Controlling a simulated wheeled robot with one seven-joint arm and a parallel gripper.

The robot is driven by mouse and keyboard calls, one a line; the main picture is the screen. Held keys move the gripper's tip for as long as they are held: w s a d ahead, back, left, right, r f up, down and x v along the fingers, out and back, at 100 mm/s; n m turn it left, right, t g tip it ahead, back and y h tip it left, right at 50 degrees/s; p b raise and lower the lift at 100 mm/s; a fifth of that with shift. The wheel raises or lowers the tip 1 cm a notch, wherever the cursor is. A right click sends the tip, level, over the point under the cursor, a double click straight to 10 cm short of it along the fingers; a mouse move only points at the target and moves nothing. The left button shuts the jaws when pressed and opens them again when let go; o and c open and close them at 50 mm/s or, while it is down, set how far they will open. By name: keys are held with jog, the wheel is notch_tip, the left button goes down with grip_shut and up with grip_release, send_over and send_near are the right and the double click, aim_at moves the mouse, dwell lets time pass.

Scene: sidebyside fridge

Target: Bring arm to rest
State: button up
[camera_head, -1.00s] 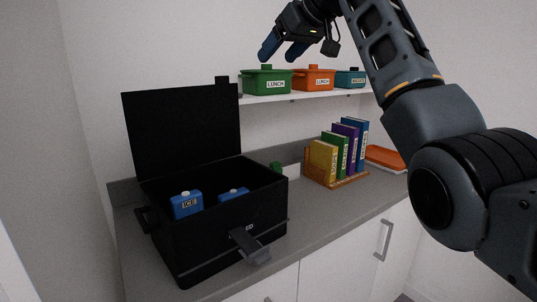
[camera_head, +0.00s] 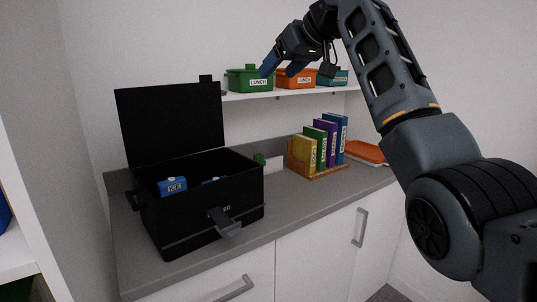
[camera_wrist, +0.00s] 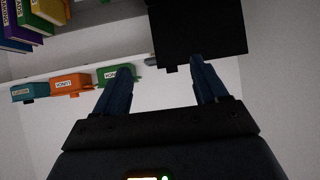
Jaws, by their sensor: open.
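My gripper (camera_head: 278,67) is raised above the counter, in front of the shelf with the lunch boxes in the head view. Its blue fingers are apart and nothing is between them. In the wrist view my gripper (camera_wrist: 165,85) also shows open and empty, with the fingers pointing toward the shelf and the black lid. The fingertips overlap the green lunch box (camera_head: 240,80) in the head view; I cannot tell the exact gap. My arm is bent, coming in from the right.
An open black cooler box (camera_head: 205,220) holding blue ice packs (camera_head: 172,186) stands on the grey counter (camera_head: 290,211). Orange (camera_head: 296,78) and teal lunch boxes (camera_head: 338,79) sit on the shelf. Books (camera_head: 303,152) in a wooden rack and an orange tray (camera_head: 366,151) stand at right.

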jog(key=s+d+f+m+t, duration=0.1)
jog(key=s+f+m, duration=0.1)
jog(key=f, duration=1.2)
jog(key=s+d+f+m+t, duration=0.1)
jog(key=s+d+f, duration=0.1)
jog(key=f, duration=1.1)
jog(key=s+d+f+m+t+h, duration=0.1)
jog(key=s+d+f+m, duration=0.15)
jog(key=s+f, duration=0.7)
jog(key=s+d+f+m+t+h, duration=0.1)
jog(key=s+d+f+h, duration=0.15)
jog(key=s+f, duration=0.7)
jog(key=s+d+f+m+t+h, duration=0.1)
jog(key=s+d+f, duration=0.2)
jog(key=s, duration=0.8)
jog(key=s+d+f+h, duration=0.15)
jog(key=s+d, duration=0.25)
jog(key=s, duration=0.7)
jog(key=s+d+r, duration=0.1)
jog(key=s+r, duration=0.5)
jog(key=s, duration=0.4)
jog(key=s+d+r+t, duration=0.1)
jog(key=s+d+r, duration=0.1)
jog(key=s+r, duration=0.5)
jog(key=s, duration=0.4)
jog(key=shift+d+h, duration=0.25)
jog(key=shift+h, duration=0.15)
